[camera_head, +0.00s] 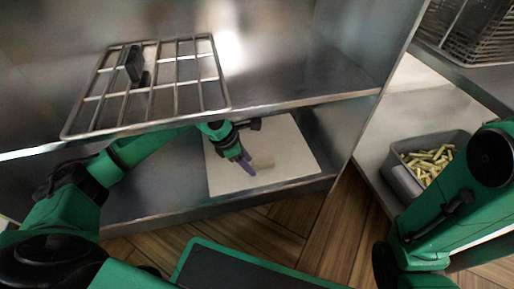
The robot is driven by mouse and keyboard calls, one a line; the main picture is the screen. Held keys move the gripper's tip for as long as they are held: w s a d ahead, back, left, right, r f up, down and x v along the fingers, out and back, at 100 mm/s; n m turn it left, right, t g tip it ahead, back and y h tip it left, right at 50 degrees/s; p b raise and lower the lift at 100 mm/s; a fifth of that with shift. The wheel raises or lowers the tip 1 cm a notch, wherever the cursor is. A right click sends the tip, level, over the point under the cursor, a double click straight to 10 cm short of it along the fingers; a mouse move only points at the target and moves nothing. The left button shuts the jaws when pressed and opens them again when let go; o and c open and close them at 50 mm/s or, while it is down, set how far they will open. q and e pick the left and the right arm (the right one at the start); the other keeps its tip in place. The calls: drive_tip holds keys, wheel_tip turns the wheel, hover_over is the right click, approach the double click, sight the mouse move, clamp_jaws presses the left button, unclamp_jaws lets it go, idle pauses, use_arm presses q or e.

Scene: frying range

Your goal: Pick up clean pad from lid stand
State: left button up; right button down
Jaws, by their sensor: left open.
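A wire rack (165,85) stands on the upper metal shelf at the left and may be the lid stand. A small dark block (135,64) rests upright against its bars and may be the clean pad; I cannot be sure. My left gripper (246,163) is open, with purple fingers, below the rack over a white board (290,143) on the lower shelf. A small tan patch (264,163) lies on the board just right of the fingertips; I cannot tell if it is a pad. My right arm enters at the right, its gripper out of view.
The upper shelf edge (300,102) runs between the rack and my left gripper. A grey bin (402,177) with fries stands at the right, and a wire basket (478,35) sits above it. A vertical metal panel (378,110) divides the two bays.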

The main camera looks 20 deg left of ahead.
sight(264, 161)
use_arm(q)
drive_tip(key=w+d, duration=0.2)
drive_tip(key=d, duration=0.1)
drive_tip(key=shift+d, duration=0.1)
drive_tip(key=shift+b+x, duration=0.75)
drive_tip(key=shift+b, duration=0.05)
drive_tip(key=shift+w+d, duration=0.1)
drive_tip(key=shift+r, duration=0.15)
clamp_jaws()
drive_tip(key=shift+r, duration=0.1)
